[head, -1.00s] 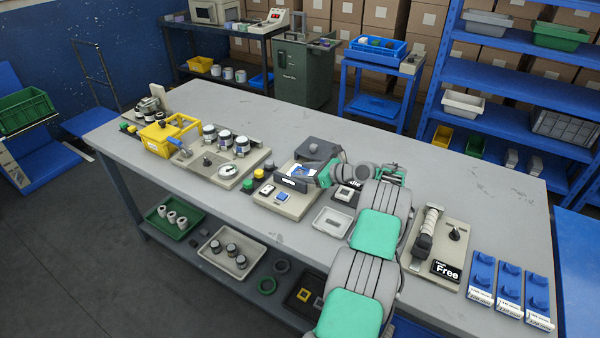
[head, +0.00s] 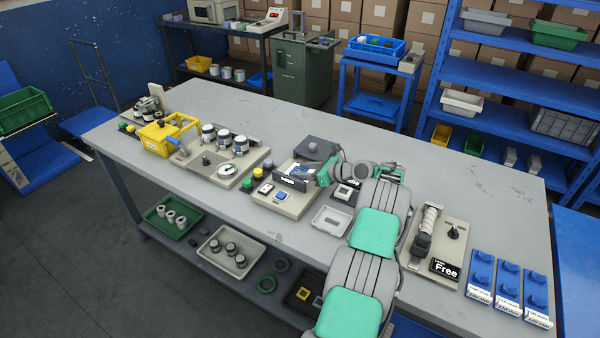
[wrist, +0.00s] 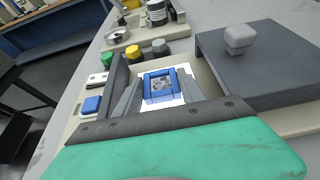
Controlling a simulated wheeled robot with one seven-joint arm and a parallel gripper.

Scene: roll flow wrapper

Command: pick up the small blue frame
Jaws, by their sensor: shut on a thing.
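The small blue frame (wrist: 161,86) is a square blue piece with a grey patterned middle. In the wrist view it sits between the two grey fingers of my gripper (wrist: 162,92), which are shut on it. A bright white lit panel (wrist: 178,101) shows just beneath and around it; I cannot tell whether the frame touches the panel. In the head view my gripper (head: 298,172) is over the beige station, and the frame is mostly hidden there.
A dark grey block with a light knob (wrist: 239,39) stands close on the right.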

